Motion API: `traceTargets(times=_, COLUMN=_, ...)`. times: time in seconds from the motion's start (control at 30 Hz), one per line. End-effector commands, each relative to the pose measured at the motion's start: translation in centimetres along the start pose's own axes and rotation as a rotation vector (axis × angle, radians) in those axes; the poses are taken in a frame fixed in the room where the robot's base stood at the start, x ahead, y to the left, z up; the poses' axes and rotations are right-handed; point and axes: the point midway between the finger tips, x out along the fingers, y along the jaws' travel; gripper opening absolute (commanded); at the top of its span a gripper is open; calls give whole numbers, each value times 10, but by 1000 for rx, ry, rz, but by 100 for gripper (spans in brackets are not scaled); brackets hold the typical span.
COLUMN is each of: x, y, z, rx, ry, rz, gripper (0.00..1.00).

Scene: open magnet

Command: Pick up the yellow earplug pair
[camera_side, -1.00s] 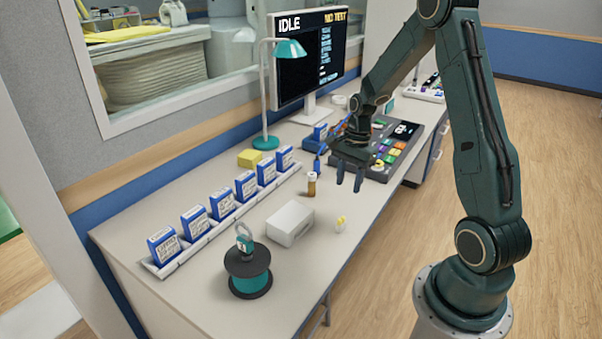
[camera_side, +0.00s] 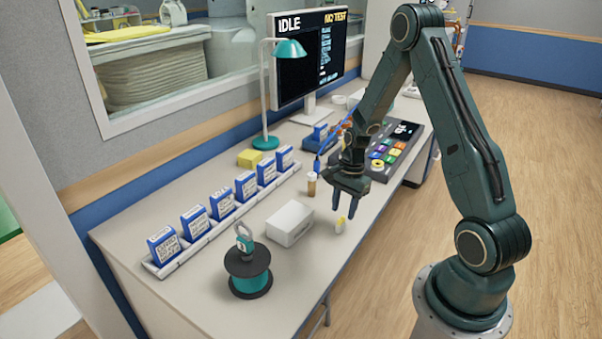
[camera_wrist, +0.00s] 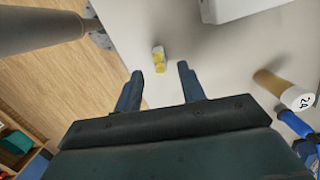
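The yellow earplug pair (camera_side: 340,225) stands near the front edge of the desk, in what looks like a small clear or white holder. It also shows in the wrist view (camera_wrist: 159,58), ahead of the fingertips and between their lines. My gripper (camera_side: 344,211) is open and empty, with its fingers pointing down just above and behind the earplugs in the side view. I see no contact with the earplugs.
A white box (camera_side: 290,223) is left of the earplugs, and an amber vial (camera_side: 311,184) stands behind. Blue boxes (camera_side: 222,205) line the back. A control panel (camera_side: 397,150) is right of my gripper.

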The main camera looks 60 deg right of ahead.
Motion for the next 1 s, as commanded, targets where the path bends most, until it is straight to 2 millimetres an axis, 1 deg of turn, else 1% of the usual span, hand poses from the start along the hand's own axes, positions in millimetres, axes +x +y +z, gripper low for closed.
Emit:
traceTargets(times=0.17, x=7, y=0, z=0, rx=0, ry=0, rz=1, gripper=40)
traceTargets(times=0.5, x=41, y=2, z=1, rx=0, ry=-1, rz=3, gripper=40)
traceTargets(times=0.6, x=48, y=1, z=1, rx=0, ry=0, rz=1, gripper=40)
traceTargets(times=0.73, x=52, y=1, z=1, rx=0, ry=0, rz=0, gripper=40)
traceTargets(times=1.0, x=52, y=1, z=1, rx=0, ry=0, rz=0, gripper=40)
